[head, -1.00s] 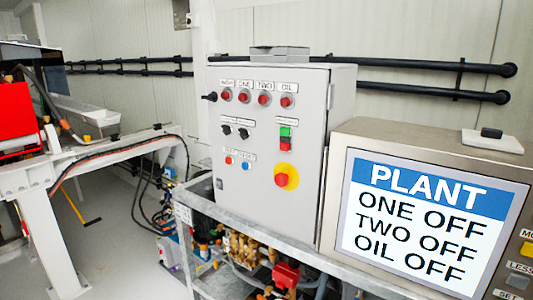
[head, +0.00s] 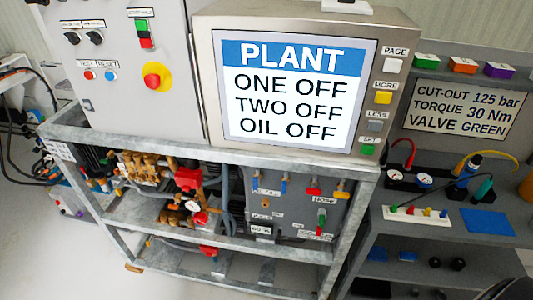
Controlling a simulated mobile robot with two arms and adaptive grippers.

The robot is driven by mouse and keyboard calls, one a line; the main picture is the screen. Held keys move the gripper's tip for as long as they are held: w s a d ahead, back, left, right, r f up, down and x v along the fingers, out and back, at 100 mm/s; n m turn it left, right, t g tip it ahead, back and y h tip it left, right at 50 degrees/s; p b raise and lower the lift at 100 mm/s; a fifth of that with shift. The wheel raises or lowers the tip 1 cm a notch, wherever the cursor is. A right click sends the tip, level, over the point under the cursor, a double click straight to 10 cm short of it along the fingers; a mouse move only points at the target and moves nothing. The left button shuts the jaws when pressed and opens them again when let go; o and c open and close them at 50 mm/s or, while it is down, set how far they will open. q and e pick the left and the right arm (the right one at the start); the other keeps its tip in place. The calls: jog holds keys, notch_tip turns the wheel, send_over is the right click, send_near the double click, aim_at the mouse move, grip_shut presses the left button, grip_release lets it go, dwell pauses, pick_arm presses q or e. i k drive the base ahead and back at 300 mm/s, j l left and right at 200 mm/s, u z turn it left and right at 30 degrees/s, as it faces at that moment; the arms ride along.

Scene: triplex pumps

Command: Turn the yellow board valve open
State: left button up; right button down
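A grey valve board (head: 296,235) stands inside the lower part of the metal frame, under the display, in the head view. Several small coloured valve handles are on it. The yellow board valve (head: 341,187) is at its upper right, close to the frame's right post. A red handle (head: 313,191) and a blue handle (head: 283,185) are to its left, and a green handle (head: 321,217) is below. The yellow handle looks roughly upright, but it is too small to tell its exact position. Neither of my grippers is identifiable in view.
A plant display (head: 290,95) reads ONE OFF, TWO OFF, OIL OFF. A control cabinet (head: 135,70) is on its left. Galvanized frame rails (head: 250,158) border the board. Shelves (head: 430,230) with gauges, cables and a sign stand at right. Floor (head: 60,245) is clear at lower left.

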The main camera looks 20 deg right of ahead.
aim_at(340, 194)
jog(key=z, duration=0.95)
